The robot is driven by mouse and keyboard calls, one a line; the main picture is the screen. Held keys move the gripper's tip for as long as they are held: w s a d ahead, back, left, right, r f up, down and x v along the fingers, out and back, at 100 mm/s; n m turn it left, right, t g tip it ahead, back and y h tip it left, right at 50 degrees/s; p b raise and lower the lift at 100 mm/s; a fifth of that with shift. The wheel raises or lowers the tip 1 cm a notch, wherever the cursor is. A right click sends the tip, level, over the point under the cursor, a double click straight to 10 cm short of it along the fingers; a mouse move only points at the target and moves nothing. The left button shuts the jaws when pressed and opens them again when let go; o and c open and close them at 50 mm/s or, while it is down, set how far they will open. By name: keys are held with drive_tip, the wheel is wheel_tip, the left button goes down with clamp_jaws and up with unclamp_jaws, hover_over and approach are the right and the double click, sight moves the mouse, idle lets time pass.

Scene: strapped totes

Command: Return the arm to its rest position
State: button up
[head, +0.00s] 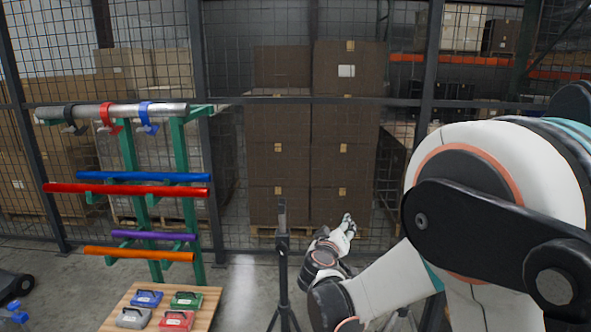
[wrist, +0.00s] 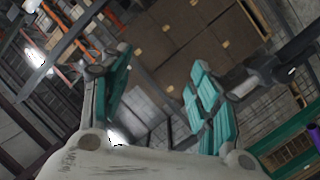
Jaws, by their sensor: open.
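My gripper (head: 349,224) shows small in the head view, at the end of my folded white arm, right of the middle. It is raised beside a thin black stand and in front of stacked cartons behind the mesh fence. In the wrist view my gripper (wrist: 160,95) has its two teal-padded fingers spread well apart, with nothing between them. It is open and empty. My upper arm fills the right side of the head view and hides what lies behind it.
A green rack (head: 190,190) with coloured tubes stands at left. A wooden table (head: 205,312) holds several small cases (head: 187,300). A black tripod stand (head: 283,260) is close left of my gripper. A mesh fence (head: 225,70) closes the back, with brown cartons (head: 280,155) behind it.

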drive_tip(key=s+d+r+m+g, duration=0.1)
drive_tip(key=s+d+r+g, duration=0.15)
drive_tip(key=s+d, duration=0.45)
drive_tip(key=s+d+r+m+g, duration=0.1)
drive_tip(key=s+d+r+g, duration=0.3)
drive_tip(key=s, duration=0.6)
drive_tip(key=s+f+m+y, duration=0.1)
drive_tip(key=s+f+y, duration=0.1)
drive_tip(key=s, duration=0.9)
drive_tip(key=s+a+f+g+y, duration=0.1)
drive_tip(key=s+f, duration=0.3)
drive_tip(key=s, duration=0.7)
drive_tip(key=shift+s+a+f+m+y+b, duration=0.2)
drive_tip(key=shift+s+m+y+b, duration=0.25)
drive_tip(key=shift+y, duration=0.45)
drive_tip(key=shift+w+r, duration=0.1)
